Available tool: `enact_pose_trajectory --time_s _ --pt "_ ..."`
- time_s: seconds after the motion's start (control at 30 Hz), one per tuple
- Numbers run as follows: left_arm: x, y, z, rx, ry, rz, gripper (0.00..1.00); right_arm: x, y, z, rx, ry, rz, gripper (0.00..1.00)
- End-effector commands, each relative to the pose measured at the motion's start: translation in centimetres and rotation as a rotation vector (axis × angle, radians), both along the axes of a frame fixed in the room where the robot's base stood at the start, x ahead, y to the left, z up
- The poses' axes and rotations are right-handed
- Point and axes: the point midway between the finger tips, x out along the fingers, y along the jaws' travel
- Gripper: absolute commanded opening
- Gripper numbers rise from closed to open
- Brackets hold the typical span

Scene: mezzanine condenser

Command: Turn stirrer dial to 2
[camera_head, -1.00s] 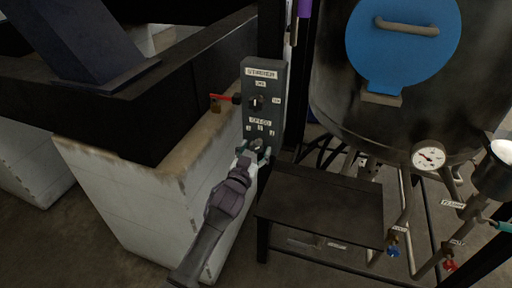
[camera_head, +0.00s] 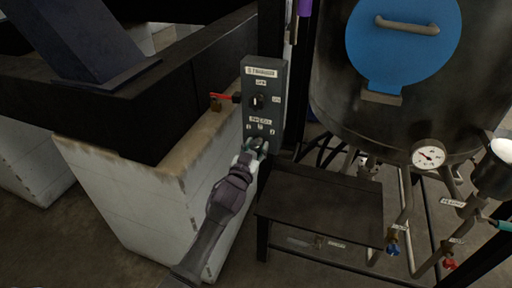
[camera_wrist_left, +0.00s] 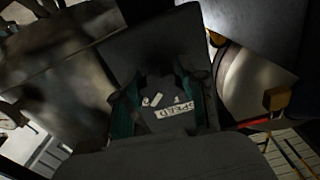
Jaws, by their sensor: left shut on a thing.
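The grey stirrer control box (camera_head: 277,115) is mounted on a dark post near the middle of the head view. Its upper switch (camera_head: 257,102) is black with small labels around it. Below it is a speed label (camera_head: 260,120) and a row of small number labels (camera_head: 261,129). My left gripper (camera_head: 257,146) is shut on the speed dial, which it mostly hides; the dial's pointer cannot be read. In the left wrist view, the teal-padded fingers (camera_wrist_left: 160,100) reach to the box face, with the speed label (camera_wrist_left: 174,111) between them.
A red lever with a padlock (camera_head: 216,103) sticks out left of the box, above a white wall (camera_head: 160,205). A dark small table (camera_head: 320,205) stands lower right. A large tank (camera_head: 335,85) with a blue hatch (camera_head: 402,45), gauge (camera_head: 428,155) and pipes fills the right.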

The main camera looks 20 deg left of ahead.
Motion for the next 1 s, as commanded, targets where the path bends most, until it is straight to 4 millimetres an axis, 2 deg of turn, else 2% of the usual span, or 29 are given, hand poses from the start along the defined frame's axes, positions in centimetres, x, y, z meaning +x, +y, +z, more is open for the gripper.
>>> enact_pose_trajectory --time_s 0.27,1.0 --pt "0.0 -0.1 0.1 -0.126 0.004 0.0 0.07 0.0 -0.3 0.5 -0.004 0.0 0.002 0.4" --pt "0.0 -0.3 0.1 -0.724 0.025 0.001 0.07 0.0 -0.3 2.1 -0.004 0.0 0.002 0.4"
